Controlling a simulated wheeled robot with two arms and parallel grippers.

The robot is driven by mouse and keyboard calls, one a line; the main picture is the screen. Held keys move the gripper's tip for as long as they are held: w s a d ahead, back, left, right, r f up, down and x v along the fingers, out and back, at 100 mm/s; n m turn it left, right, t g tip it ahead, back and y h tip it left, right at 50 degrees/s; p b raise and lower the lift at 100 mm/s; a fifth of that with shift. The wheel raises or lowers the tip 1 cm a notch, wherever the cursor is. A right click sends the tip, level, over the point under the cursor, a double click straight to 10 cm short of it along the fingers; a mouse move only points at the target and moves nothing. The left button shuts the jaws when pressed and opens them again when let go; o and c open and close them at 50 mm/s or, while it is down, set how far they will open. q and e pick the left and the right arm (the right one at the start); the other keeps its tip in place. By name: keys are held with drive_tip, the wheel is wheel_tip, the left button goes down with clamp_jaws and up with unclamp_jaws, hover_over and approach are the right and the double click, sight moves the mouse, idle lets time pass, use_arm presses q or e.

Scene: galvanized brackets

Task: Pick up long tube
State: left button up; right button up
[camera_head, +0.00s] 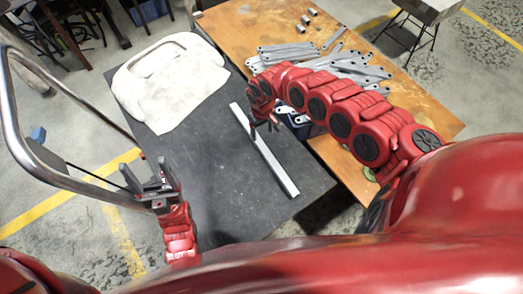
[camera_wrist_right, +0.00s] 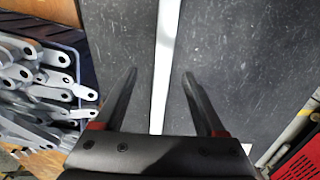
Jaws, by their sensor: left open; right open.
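The long tube (camera_head: 264,150) is a straight, pale metal bar lying on the dark table (camera_head: 200,190) in the head view. In the right wrist view the tube (camera_wrist_right: 165,60) runs between the two spread fingers. My right gripper (camera_head: 268,125) is open above the tube, toward its far end in the head view; it also shows in the right wrist view (camera_wrist_right: 160,92). I cannot tell how high above the tube it is. My left gripper (camera_head: 157,175) is open and empty near the table's left edge, apart from the tube.
A white, cloth-like item with a curved rim (camera_head: 175,85) lies on the dark table's far part. An orange-brown table (camera_head: 235,35) adjoins it, with several metal brackets (camera_head: 350,68) and small blocks. A metal handrail (camera_head: 60,165) stands at left. The dark table's near part is clear.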

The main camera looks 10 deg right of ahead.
wheel_tip(320, 180, down, 3)
drive_tip(key=f, duration=0.4)
drive_tip(key=shift+s+a+f, duration=0.25)
drive_tip(key=shift+a, duration=0.1)
drive_tip(key=shift+d+f, duration=0.15)
drive_tip(key=shift+f, duration=0.25)
clamp_jaws()
idle(0.9)
